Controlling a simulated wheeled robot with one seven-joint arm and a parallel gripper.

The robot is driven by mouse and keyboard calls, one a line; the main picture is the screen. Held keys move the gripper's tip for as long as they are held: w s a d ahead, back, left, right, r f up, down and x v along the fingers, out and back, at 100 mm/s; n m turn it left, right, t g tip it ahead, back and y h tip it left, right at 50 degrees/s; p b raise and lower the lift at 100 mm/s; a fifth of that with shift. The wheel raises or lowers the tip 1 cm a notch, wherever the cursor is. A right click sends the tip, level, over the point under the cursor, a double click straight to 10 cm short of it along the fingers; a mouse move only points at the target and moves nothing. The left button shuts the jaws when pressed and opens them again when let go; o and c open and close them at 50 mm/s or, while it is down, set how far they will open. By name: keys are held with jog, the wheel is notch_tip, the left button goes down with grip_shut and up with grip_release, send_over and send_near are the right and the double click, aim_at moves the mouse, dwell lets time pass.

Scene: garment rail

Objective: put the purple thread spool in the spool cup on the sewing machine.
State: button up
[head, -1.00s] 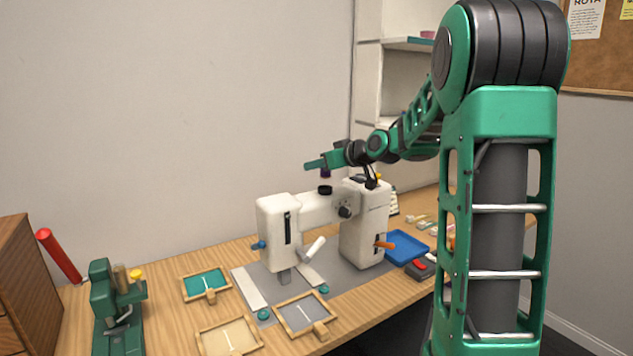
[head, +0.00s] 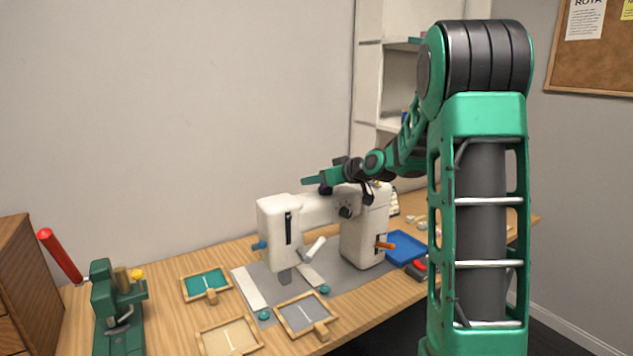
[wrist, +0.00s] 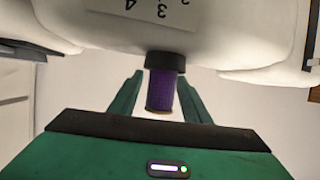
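The purple thread spool (wrist: 161,92) sits between the fingertips of my gripper (wrist: 161,84) in the wrist view, which looks upside down. In the head view my gripper (head: 322,181) is low over the top of the sewing machine (head: 365,228). The cup and spool are largely hidden there by my gripper.
The machine stands on a grey mat on the wooden table (head: 170,295). A blue tray (head: 405,247) is to its right. Framed pieces (head: 207,283) lie in front, and a green device (head: 118,305) stands at the left. White shelves (head: 395,85) rise behind my arm.

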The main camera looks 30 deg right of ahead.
jog(key=v, duration=1.2)
jog(key=s+a+f+m+g, duration=0.2)
jog(key=s+f+m+g, duration=0.1)
jog(key=s, duration=0.9)
jog(key=s+a+f+m+g+h, duration=0.1)
jog(key=s+f+g, duration=0.5)
jog(key=s, duration=0.7)
jog(key=s+a+f+m+g+h, duration=0.1)
jog(key=s+a+f+m+g, duration=0.3)
jog(key=s, duration=0.9)
notch_tip(320, 180, down, 3)
jog(key=shift+s+a+r+m, duration=0.1)
jog(key=shift+s+a+m, duration=0.05)
jog(key=shift+a+m, duration=0.2)
